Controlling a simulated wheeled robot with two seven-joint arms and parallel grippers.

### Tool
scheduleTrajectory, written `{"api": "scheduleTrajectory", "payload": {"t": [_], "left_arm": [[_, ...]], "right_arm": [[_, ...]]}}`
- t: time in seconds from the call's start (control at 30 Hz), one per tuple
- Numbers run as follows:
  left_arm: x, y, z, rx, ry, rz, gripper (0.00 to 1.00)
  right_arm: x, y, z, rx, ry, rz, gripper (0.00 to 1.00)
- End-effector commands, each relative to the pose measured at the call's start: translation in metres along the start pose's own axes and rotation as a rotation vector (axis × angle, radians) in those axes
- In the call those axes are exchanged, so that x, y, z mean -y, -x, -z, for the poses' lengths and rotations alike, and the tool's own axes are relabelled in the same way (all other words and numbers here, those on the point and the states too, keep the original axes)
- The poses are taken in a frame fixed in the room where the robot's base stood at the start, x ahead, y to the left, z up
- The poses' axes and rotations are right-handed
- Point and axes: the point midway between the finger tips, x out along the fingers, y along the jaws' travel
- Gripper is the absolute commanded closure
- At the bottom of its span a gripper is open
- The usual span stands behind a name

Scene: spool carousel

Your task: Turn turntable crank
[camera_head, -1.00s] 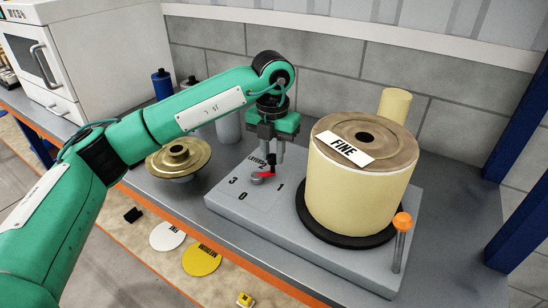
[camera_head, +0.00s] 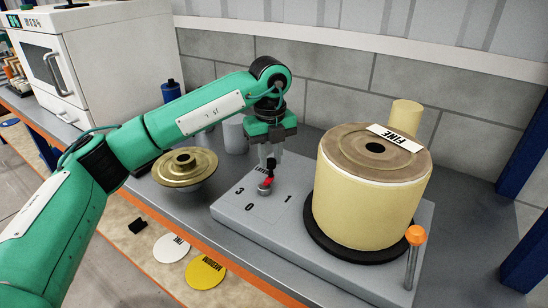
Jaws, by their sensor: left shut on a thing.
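The small crank (camera_head: 264,190) has a grey hub, a red arm and a dark upright handle. It sits on the grey base plate (camera_head: 233,212) among printed numbers; its red arm points toward the back. My left gripper (camera_head: 271,159) points down and is shut on the dark handle. The large cream spool (camera_head: 362,200) stands on the black turntable (camera_head: 325,240) to the right of the crank. Its white FINE label (camera_head: 394,138) lies at the back right of the spool top. My right gripper is not in view.
An orange-topped post (camera_head: 415,236) stands at the plate's front right corner. A brass flanged spool (camera_head: 186,167) sits left of the plate. A cream cylinder (camera_head: 405,115) stands behind the big spool. A white oven-like box (camera_head: 105,65) is at the back left.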

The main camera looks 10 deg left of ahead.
Motion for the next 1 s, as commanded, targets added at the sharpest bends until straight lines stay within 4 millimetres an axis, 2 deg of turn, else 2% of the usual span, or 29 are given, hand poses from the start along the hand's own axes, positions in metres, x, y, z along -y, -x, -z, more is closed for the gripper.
{"api": "scheduleTrajectory", "payload": {"t": [0.3, 0.83, 0.87, 0.97, 1.0], "left_arm": [[-0.0044, -0.0013, -0.0029, -0.001, 0.120, -0.004, 1.00], [-0.0049, -0.0020, -0.0027, -0.003, 0.142, -0.005, 1.00], [-0.0049, -0.0020, -0.0026, -0.003, 0.142, -0.005, 0.75], [-0.0048, -0.0019, -0.0028, -0.003, 0.142, -0.004, 0.55], [-0.0048, -0.0017, -0.0029, -0.002, 0.142, -0.004, 0.55]], "right_arm": [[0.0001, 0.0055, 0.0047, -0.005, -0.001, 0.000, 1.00], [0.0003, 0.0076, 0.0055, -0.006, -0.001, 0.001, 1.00], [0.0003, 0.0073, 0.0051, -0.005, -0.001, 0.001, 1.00], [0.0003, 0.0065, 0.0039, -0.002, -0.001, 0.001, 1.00], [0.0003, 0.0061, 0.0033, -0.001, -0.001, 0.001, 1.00]]}}
